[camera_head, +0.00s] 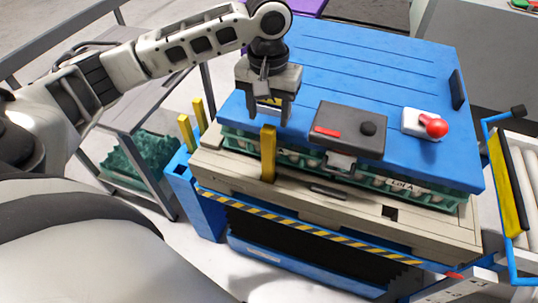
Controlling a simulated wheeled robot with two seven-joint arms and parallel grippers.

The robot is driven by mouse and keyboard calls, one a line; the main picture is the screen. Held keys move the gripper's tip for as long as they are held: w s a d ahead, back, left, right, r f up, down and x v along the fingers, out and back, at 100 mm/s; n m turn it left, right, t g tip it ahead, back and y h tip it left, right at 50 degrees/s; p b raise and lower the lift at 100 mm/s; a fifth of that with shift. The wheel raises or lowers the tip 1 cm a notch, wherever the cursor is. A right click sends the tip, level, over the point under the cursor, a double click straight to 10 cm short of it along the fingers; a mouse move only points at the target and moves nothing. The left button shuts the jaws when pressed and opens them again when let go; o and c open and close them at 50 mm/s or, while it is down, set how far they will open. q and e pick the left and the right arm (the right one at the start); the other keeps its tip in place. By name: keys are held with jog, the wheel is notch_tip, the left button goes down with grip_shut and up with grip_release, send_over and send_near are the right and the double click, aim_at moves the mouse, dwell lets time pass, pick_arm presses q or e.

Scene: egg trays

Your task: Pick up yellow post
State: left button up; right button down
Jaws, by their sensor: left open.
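A yellow post (268,155) stands upright at the front left of the pallet stack, in front of the green egg trays. My left gripper (268,112) is open above it, pointing down, with its fingers just over or around the post's top; I cannot tell whether they touch it. Two more yellow posts, one (186,133) and another (200,115), stand upright in a blue holder (190,190) to the left. My right gripper is not in view.
A blue cover (370,70) lies on the egg trays (300,156), bearing a grey box (348,128) and a red-knobbed device (433,126). The wooden pallet (340,195) rests on a lift with a striped edge (300,228). A grey rack (120,120) stands left.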

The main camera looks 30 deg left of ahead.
aim_at(268, 126)
pick_arm(q)
notch_tip(268, 126, down, 4)
jog(key=shift+r, duration=0.1)
jog(key=f, duration=0.5)
jog(key=shift+s+d, duration=0.15)
jog(key=shift+s, duration=0.15)
grip_shut()
